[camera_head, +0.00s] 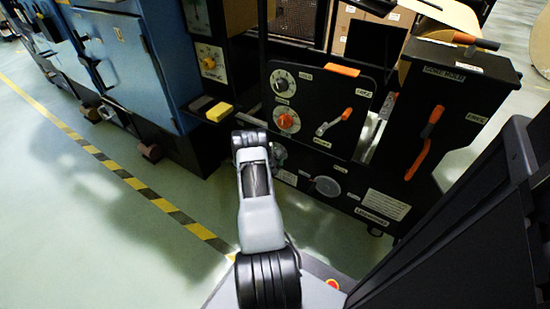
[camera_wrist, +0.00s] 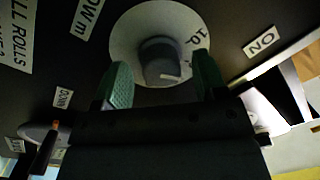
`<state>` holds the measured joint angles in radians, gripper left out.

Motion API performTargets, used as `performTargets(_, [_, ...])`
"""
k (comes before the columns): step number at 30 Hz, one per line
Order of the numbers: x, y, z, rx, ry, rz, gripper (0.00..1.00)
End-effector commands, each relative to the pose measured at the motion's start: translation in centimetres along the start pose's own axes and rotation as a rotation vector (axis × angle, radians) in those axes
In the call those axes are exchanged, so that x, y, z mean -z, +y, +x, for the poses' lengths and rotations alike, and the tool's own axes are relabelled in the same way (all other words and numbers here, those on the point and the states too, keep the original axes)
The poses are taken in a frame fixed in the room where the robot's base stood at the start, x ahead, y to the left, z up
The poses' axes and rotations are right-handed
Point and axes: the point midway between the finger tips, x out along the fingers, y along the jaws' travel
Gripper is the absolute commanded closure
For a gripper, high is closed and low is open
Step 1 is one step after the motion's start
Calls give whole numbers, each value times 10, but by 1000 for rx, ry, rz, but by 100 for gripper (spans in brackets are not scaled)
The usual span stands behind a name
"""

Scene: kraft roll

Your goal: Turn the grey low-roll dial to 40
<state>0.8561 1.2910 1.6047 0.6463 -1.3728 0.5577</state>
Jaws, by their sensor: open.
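The grey low-roll dial (camera_wrist: 160,52) fills the upper middle of the wrist view: a dark grey knob on a pale round plate. A "10" shows on the plate's right side, and a short white mark is at the knob's lower right. My gripper (camera_wrist: 163,66) is open, with one green-padded finger on each side of the knob. A gap shows on both sides; whether the fingers reach around the knob in depth I cannot tell. In the head view the dial (camera_head: 279,153) is partly hidden behind my arm, and the fingertips are hidden.
An orange-handled lever (camera_head: 335,122) is to the right. A yellow block (camera_head: 219,112) sits on a ledge at left. The floor at left is clear.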

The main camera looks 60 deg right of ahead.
Motion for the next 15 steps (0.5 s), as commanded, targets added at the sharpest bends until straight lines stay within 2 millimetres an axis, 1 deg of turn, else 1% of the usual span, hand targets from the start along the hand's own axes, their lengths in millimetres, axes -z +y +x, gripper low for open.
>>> performTargets(4, [0, 0, 4, 1, 0, 0, 35])
performTargets(11, [0, 0, 4, 1, 0, 0, 35])
performTargets(15, [0, 0, 4, 1, 0, 0, 46])
